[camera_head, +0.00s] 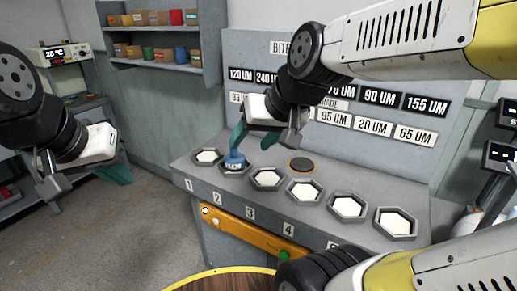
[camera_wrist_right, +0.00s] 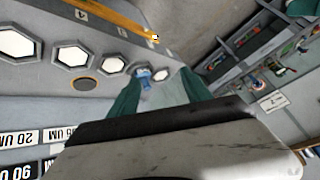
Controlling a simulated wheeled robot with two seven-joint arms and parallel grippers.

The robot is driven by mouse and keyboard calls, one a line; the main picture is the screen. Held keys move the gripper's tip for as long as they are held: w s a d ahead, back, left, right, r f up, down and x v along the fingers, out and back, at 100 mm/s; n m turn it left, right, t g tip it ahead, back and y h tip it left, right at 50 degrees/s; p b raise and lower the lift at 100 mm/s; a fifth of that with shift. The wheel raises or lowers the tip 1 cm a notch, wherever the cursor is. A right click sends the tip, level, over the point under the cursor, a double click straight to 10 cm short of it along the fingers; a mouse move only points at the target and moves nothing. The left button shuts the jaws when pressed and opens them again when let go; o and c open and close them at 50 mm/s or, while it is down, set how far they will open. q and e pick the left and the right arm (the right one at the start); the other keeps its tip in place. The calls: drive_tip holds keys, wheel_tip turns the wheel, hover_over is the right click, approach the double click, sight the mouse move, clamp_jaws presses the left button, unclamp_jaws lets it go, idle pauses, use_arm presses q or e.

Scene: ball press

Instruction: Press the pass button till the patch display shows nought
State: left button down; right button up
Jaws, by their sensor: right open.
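A small blue object (camera_head: 234,161) with white lettering too small to read sits at the hexagonal pad above number 2 on the grey bench (camera_head: 200,176). My right gripper (camera_head: 238,143) is over it. In the right wrist view the green fingers of my right gripper (camera_wrist_right: 158,73) are apart, and the blue object (camera_wrist_right: 143,76) shows between them, farther off. I cannot tell whether they touch it. A green button (camera_head: 285,255) sits on the orange bar (camera_head: 250,232) along the bench front; I see no pass label. My left gripper (camera_head: 118,174) hangs left of the bench, its fingers mostly hidden.
White hexagonal pads (camera_head: 305,189) line the bench, with a dark round disc (camera_head: 301,164) behind them. A board of micron labels (camera_head: 379,97) stands behind. Partly cut-off dark displays (camera_head: 499,154) are at right. A round wooden top (camera_head: 225,284) is in front.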

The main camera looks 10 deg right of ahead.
drive_tip(key=shift+g+h, duration=0.4)
drive_tip(key=shift+h, duration=0.2)
drive_tip(key=s+d, duration=0.1)
drive_tip(key=s+f, duration=0.1)
drive_tip(key=s, duration=0.1)
drive_tip(key=s+d, duration=0.1)
drive_tip(key=shift+s+d+f, duration=0.15)
drive_tip(key=shift+s+d, duration=0.15)
drive_tip(key=shift+d, duration=0.05)
